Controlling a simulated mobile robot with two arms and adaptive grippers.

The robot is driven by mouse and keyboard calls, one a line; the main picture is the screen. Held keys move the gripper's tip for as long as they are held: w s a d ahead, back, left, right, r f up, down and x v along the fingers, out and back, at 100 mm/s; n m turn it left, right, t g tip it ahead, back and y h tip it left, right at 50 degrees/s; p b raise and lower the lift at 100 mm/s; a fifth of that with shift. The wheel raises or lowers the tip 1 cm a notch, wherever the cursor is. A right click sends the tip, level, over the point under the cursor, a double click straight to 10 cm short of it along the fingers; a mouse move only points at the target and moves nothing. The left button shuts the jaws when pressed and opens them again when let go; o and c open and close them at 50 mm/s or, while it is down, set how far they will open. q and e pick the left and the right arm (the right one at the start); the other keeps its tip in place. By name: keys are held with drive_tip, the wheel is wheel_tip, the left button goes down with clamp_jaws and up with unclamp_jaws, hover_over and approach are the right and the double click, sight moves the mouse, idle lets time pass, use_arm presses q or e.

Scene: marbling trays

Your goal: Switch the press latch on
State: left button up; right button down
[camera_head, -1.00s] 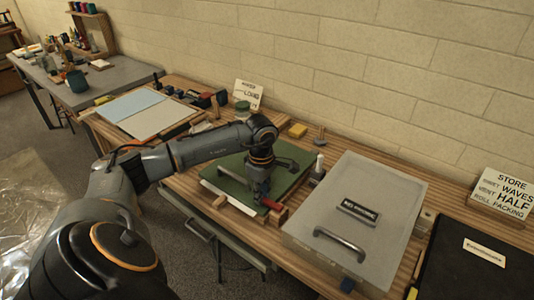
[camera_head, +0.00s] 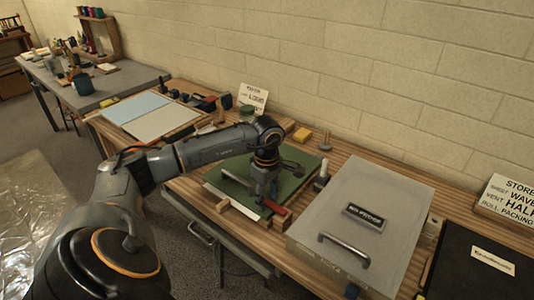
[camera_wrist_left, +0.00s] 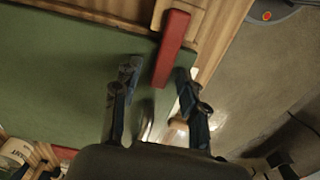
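The press has a green board (camera_head: 290,180) with a small red latch bar (camera_head: 279,213) at its front edge. In the left wrist view the red bar (camera_wrist_left: 172,48) lies across the wooden edge beside the green board (camera_wrist_left: 60,75). My left gripper (camera_head: 266,198) points down over the board's front edge, close to the latch. In the left wrist view its two fingers (camera_wrist_left: 158,78) are apart, with the near end of the red bar showing between the tips. I cannot tell whether they touch it. My right gripper is not in view.
A grey lidded box (camera_head: 375,205) with a handle stands right of the press. A small white-capped bottle (camera_head: 323,170) stands between them. A black case (camera_head: 475,265) and a sign (camera_head: 507,198) are further right. A pale-blue and grey panel (camera_head: 150,112) lies left.

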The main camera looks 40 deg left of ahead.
sight(267, 201)
use_arm(q)
drive_tip(key=shift+r, duration=0.1)
wheel_tip(267, 201, up, 12)
idle(0.5)
idle(0.5)
